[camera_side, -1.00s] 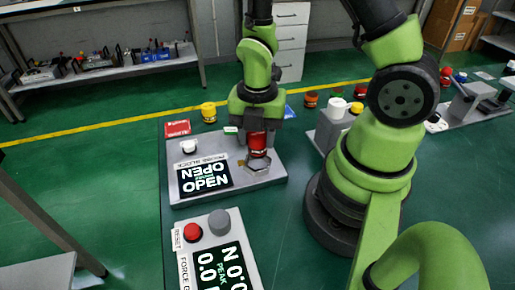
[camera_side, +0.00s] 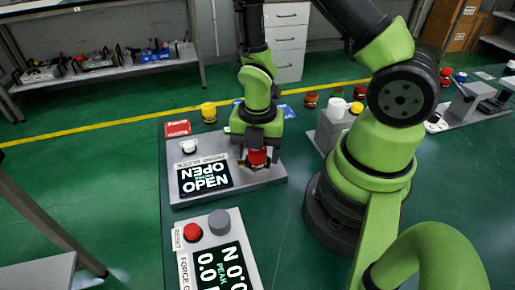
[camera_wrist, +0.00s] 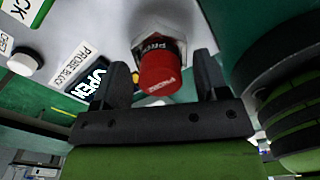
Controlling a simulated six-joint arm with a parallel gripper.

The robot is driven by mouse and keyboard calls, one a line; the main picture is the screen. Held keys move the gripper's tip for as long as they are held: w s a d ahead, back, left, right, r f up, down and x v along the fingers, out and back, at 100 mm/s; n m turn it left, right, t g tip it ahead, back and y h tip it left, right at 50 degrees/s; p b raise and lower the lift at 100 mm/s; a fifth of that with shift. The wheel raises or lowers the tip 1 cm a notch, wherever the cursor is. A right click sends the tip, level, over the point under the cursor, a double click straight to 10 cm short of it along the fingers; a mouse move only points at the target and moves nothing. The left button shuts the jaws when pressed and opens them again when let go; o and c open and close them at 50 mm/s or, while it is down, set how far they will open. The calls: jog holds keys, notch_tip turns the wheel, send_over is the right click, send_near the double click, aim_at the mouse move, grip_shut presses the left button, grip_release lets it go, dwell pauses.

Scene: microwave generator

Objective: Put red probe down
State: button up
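The red probe (camera_side: 258,158) is at the hexagonal socket of the grey probe block (camera_side: 270,178), on the block's right side. In the wrist view the red probe (camera_wrist: 158,72) shows its labelled red body, with part of the metal hexagon (camera_wrist: 180,47) behind it. My gripper (camera_side: 259,150) is low over the block with its fingers around the probe. In the wrist view my gripper (camera_wrist: 163,78) looks open, with gaps between the probe and both fingers. How deep the probe is seated is hidden.
The block's display (camera_side: 205,178) reads OPEN. A white button (camera_side: 189,146) is on its far left. A force gauge panel (camera_side: 218,255) with a red button (camera_side: 193,231) lies nearer. A red box (camera_side: 177,128) and yellow-topped object (camera_side: 209,112) stand behind.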

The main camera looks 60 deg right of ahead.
jog(key=r, duration=0.9)
jog(key=shift+s+d+r, duration=0.2)
jog(key=shift+s+r, duration=0.05)
jog(key=shift+r, duration=0.4)
notch_tip(320, 180, up, 9)
jog(key=a+m+t, duration=0.2)
jog(key=m+t, duration=0.1)
jog(key=m, duration=0.8)
notch_tip(320, 180, up, 4)
jog(key=m+t+y, duration=0.1)
jog(key=m+t, duration=0.1)
jog(key=m, duration=0.5)
send_over(258, 155)
jog(key=s+a, duration=0.1)
jog(key=s, duration=0.1)
jog(key=s+r+m, duration=0.1)
jog(key=m, duration=0.1)
jog(key=s+a+r+m+t, duration=0.1)
jog(key=m, duration=0.1)
jog(key=s+r+m+t, duration=0.1)
jog(key=m, duration=0.1)
jog(key=shift+a+r+m+y, duration=0.15)
jog(key=shift+a+m+y, duration=0.15)
jog(key=shift+y, duration=0.1)
jog(key=shift+o, duration=0.5)
jog(key=shift+s+a+r+m, duration=0.1)
jog(key=shift+s+r+m, duration=0.1)
jog(key=shift+m, duration=0.3)
jog(key=shift+f, duration=0.1)
